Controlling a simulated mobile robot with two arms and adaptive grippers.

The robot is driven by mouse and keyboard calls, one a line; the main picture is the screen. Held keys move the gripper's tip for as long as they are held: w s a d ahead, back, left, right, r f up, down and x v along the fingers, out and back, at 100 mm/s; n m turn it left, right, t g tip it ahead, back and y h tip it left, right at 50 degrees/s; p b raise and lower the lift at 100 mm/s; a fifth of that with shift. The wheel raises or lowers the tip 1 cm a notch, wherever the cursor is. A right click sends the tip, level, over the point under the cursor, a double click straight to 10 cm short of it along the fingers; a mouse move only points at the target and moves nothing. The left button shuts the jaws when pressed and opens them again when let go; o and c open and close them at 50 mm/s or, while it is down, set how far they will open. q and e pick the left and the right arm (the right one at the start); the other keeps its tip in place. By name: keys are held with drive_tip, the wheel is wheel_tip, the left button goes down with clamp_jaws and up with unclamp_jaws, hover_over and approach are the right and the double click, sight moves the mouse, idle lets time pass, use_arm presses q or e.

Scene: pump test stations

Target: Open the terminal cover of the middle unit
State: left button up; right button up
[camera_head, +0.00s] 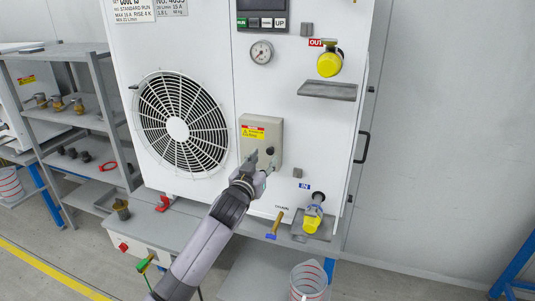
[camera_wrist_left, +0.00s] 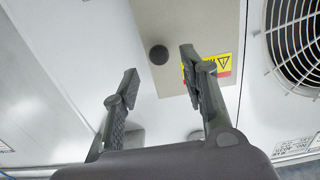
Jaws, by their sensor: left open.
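The terminal cover (camera_head: 247,149) is a beige-grey box on the white front panel of the unit, right of the fan grille, with a yellow warning label. It looks closed. It also shows in the left wrist view (camera_wrist_left: 205,25), turned, with a round black knob (camera_wrist_left: 158,55) on it. My left gripper (camera_head: 262,164) is at the lower part of the cover. In the left wrist view its two fingers (camera_wrist_left: 159,66) are spread, with the knob showing between the tips. I cannot tell whether they touch the cover. My right gripper is not in view.
The fan grille (camera_head: 181,122) is left of the cover. A yellow-capped OUT port (camera_head: 329,64) is above a small shelf (camera_head: 328,91); a yellow-capped IN port (camera_head: 312,220) is lower right. A drain valve (camera_head: 275,224) sticks out below. A grey shelf rack (camera_head: 75,118) stands left.

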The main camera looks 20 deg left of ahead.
sight(269, 152)
use_arm(q)
drive_tip(key=shift+w+d, duration=0.1)
drive_tip(key=shift+w, duration=1.9)
clamp_jaws()
